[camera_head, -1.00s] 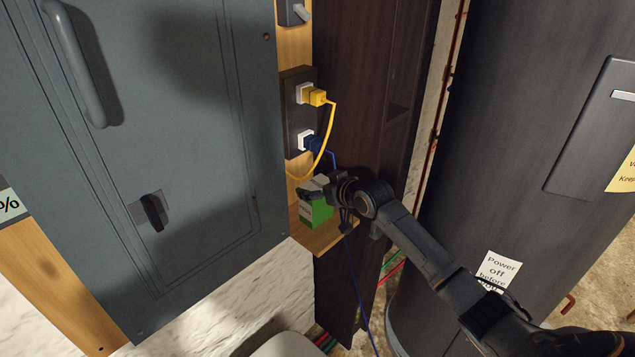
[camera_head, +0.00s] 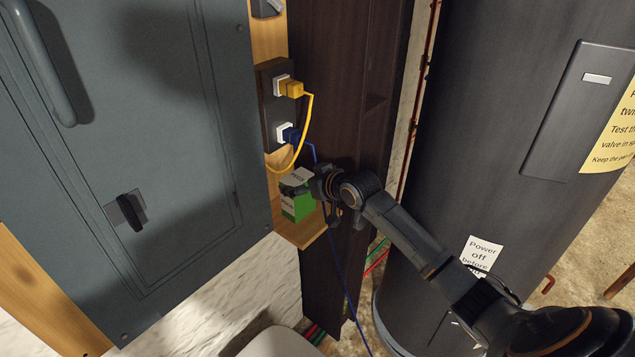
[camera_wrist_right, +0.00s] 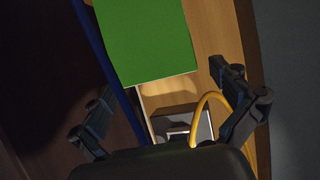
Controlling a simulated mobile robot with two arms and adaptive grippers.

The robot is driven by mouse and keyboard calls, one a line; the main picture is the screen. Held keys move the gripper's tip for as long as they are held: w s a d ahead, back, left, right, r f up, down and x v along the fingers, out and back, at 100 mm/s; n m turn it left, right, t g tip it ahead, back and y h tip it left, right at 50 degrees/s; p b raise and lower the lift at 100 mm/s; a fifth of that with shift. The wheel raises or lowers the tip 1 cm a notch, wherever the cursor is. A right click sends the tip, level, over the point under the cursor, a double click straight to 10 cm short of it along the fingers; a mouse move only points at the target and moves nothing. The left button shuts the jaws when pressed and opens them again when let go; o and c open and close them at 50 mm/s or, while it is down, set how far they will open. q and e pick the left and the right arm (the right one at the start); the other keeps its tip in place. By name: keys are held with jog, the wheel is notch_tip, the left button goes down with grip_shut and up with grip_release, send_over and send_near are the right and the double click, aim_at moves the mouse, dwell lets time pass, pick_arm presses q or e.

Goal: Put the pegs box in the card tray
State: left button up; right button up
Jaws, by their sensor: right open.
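A green box with a pale grey top (camera_head: 297,202) stands on a small wooden shelf (camera_head: 304,236) beside the dark post; its label is too small to read, so I cannot tell whether it is the pegs box. My right gripper (camera_head: 322,194) is just right of the box, open and empty. In the right wrist view the green face of the box (camera_wrist_right: 145,40) lies ahead, beyond the open fingers (camera_wrist_right: 162,82), and they are not closed on it. I cannot make out a card tray. My left gripper is out of view.
A yellow cable (camera_head: 308,125) and a blue cable (camera_head: 335,265) hang from the outlets close to the box and gripper. A grey cabinet (camera_head: 180,90) is at left, the dark post (camera_head: 335,80) behind, and a large dark tank (camera_head: 500,120) at right.

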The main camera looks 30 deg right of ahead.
jog(key=b+v, duration=0.1)
jog(key=v, duration=0.9)
jog(key=shift+s+b, duration=0.15)
jog(key=shift+b, duration=0.25)
